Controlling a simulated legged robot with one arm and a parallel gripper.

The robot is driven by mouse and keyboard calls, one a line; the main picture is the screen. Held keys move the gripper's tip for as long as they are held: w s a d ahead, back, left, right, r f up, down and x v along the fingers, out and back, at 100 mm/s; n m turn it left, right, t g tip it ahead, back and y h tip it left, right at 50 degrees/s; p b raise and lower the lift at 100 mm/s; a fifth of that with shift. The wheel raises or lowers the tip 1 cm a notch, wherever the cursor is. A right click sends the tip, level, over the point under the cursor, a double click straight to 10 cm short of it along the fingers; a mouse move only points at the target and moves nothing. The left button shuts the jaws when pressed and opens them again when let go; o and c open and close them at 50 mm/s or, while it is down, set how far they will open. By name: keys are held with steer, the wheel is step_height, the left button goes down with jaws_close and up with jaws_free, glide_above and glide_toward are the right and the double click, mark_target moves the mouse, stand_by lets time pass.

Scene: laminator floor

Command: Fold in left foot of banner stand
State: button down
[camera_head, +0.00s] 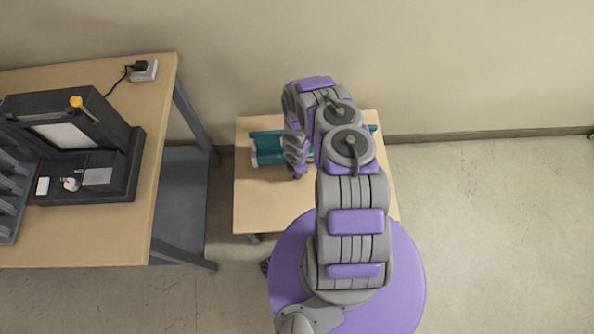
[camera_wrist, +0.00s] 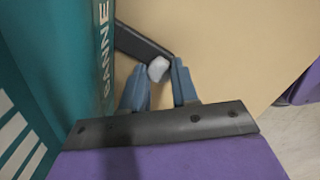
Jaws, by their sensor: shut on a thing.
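The teal banner stand (camera_head: 268,148) lies on the small wooden table, partly hidden behind my arm. In the wrist view the stand (camera_wrist: 40,70) fills the left side, with white lettering along its edge. A dark foot (camera_wrist: 141,42) sticks out from the stand at an angle over the tabletop. It has a pale grey tip (camera_wrist: 158,69) at its outer end. My gripper (camera_wrist: 159,72) is shut on the foot at this tip, one blue-grey finger on each side. The head view does not clearly show the gripper's fingers.
The small table (camera_head: 275,209) has bare wood in front of the stand. A larger workbench (camera_head: 95,238) at the left holds a black machine (camera_head: 108,136) with an open lid and a power socket (camera_head: 146,70). The wall is close behind; the floor at right is clear.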

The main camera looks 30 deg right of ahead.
steer(key=shift+w, duration=0.15)
steer(key=c, duration=0.8)
jaws_free()
steer(key=shift+c, duration=0.2)
step_height(320, 180, up, 17)
steer(key=p, duration=1.4)
steer(key=shift+r, duration=0.2)
steer(key=shift+c, duration=0.2)
